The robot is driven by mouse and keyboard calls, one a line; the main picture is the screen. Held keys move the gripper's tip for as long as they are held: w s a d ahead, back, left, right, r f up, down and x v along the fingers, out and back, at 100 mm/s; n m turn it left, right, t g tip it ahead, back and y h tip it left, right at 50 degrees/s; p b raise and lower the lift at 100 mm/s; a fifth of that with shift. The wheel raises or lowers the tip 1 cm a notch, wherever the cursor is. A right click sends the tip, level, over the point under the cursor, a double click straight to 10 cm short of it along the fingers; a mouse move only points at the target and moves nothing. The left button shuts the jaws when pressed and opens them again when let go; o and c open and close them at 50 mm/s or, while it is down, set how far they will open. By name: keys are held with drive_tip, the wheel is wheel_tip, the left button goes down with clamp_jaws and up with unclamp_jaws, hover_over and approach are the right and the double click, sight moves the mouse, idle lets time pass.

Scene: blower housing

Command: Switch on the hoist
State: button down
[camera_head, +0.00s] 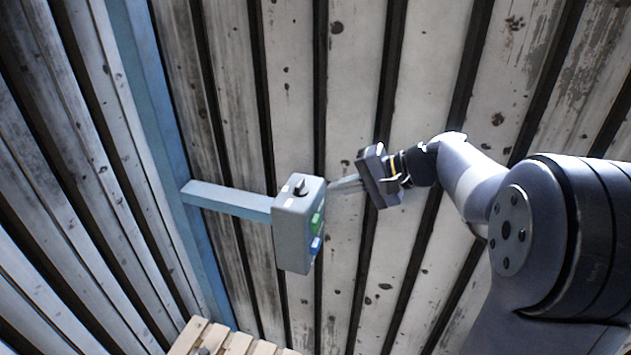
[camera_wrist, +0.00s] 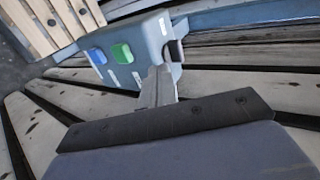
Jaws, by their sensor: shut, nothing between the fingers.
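The grey control box (camera_head: 291,240) hangs on the end of a blue-grey bracket. A dark knob (camera_head: 299,187) is on its upper face. A green button (camera_head: 316,222) and a blue button (camera_head: 316,245) are on its right-hand side. In the wrist view the box (camera_wrist: 148,42) is ahead of the fingers, with the green button (camera_wrist: 122,53) and blue button (camera_wrist: 97,56) to their left. My gripper (camera_head: 335,184) is shut and empty, its tips close to the box's upper right edge. It also shows in the wrist view (camera_wrist: 158,72). I cannot tell if they touch.
The bracket (camera_head: 228,199) runs left from the box to a blue post (camera_head: 150,120). Slatted walls (camera_head: 425,80) stand behind. A wooden slatted surface (camera_head: 220,343) is below the box. The space right of and below the box looks clear.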

sight(298, 189)
drive_tip(key=shift+w+a+f+p, duration=0.15)
drive_tip(key=shift+w+a+p, duration=0.15)
drive_tip(key=shift+a, duration=0.55)
drive_tip(key=shift+w+a+f+p, duration=0.2)
drive_tip(key=shift+w+a, duration=0.15)
drive_tip(key=shift+a, duration=0.55)
drive_tip(key=shift+w+a+f+p, duration=0.1)
drive_tip(key=shift+w+a+p, duration=0.2)
drive_tip(key=shift+a, duration=0.55)
